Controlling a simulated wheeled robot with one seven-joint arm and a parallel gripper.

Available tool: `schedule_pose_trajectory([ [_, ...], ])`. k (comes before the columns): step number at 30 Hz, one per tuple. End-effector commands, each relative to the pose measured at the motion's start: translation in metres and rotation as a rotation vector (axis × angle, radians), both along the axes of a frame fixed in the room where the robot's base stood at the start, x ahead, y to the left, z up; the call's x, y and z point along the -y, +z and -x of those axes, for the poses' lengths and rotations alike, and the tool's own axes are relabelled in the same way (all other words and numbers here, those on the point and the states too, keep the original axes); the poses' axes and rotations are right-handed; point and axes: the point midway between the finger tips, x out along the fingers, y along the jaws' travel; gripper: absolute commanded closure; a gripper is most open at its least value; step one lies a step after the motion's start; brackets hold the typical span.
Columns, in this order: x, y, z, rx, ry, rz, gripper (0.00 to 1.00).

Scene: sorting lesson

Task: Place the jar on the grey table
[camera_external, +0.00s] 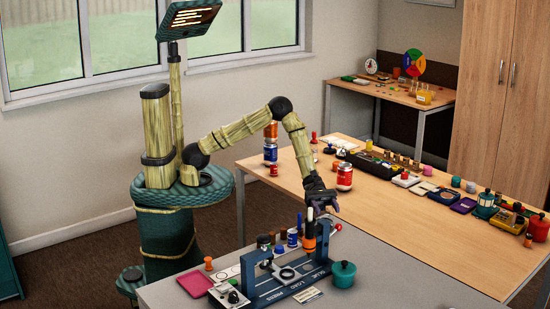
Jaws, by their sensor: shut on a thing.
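My gripper (324,203) hangs above the back edge of the grey table (385,262), near the front edge of the wooden table. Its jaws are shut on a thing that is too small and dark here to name. I cannot tell for sure which thing is the jar. A red pot (539,228) stands at the wooden table's far right end.
A blue press frame (285,288) fills the grey table's front middle. An orange-and-black cylinder (309,240) and a blue-and-white one (292,239) stand close below my gripper. A pink tray (195,284) lies left. The grey table's right part is clear. Several small items line the wooden table (400,215).

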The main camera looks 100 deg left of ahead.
Motion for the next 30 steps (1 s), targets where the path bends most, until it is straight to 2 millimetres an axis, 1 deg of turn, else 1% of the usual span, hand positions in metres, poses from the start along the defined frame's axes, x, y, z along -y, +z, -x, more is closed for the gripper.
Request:
schedule_pose_trajectory([
  [2,0.0003,-0.0050,-0.0001,0.001,0.000,0.003,0.91],
  [9,0.0000,-0.0047,-0.0002,0.002,0.000,0.003,0.91],
  [13,-0.0001,-0.0081,-0.0003,0.002,0.000,0.002,0.91],
  [14,-0.0001,-0.0081,-0.0002,0.001,0.000,0.001,0.43],
  [15,-0.0001,-0.0077,-0.0002,0.001,0.000,0.001,0.35],
  [17,-0.0001,-0.0077,-0.0002,0.001,0.000,0.001,0.25],
  [24,0.0000,-0.0075,-0.0001,0.001,0.000,0.001,0.25],
  [27,0.0000,-0.0045,-0.0001,0.001,0.000,0.001,0.25],
  [30,-0.0070,-0.0048,0.0013,0.001,0.001,0.001,0.25],
])
